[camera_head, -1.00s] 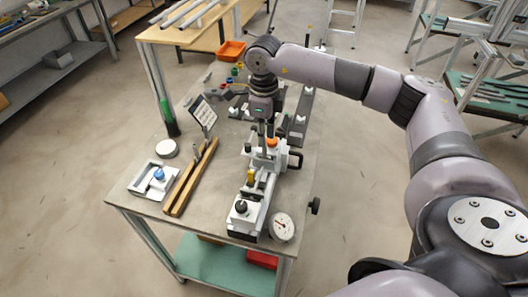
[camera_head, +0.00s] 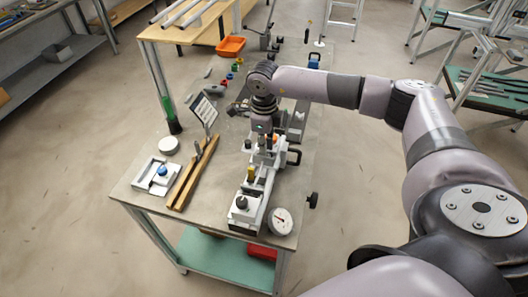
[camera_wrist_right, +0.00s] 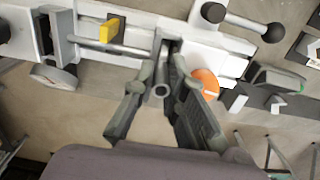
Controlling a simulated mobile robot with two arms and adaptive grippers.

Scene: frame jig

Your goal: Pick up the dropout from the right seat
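My right gripper (camera_wrist_right: 170,75) is low over the white jig (camera_head: 253,190) on the table. In the right wrist view its two dark fingers stand apart, one on each side of a small grey part with a round hollow end (camera_wrist_right: 161,91), which may be the dropout. I see a gap by the right finger and cannot tell whether the left finger touches the part. The seat under it is mostly hidden by the fingers. In the head view my right wrist covers the spot. My left gripper is in neither view.
Close to the fingers are an orange round knob (camera_wrist_right: 205,83), a yellow block (camera_wrist_right: 111,29) and a black-ended bar handle (camera_wrist_right: 245,22) on the jig. A dial gauge (camera_head: 281,221), wooden rails (camera_head: 193,174) and a white tray (camera_head: 153,174) lie nearby on the table.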

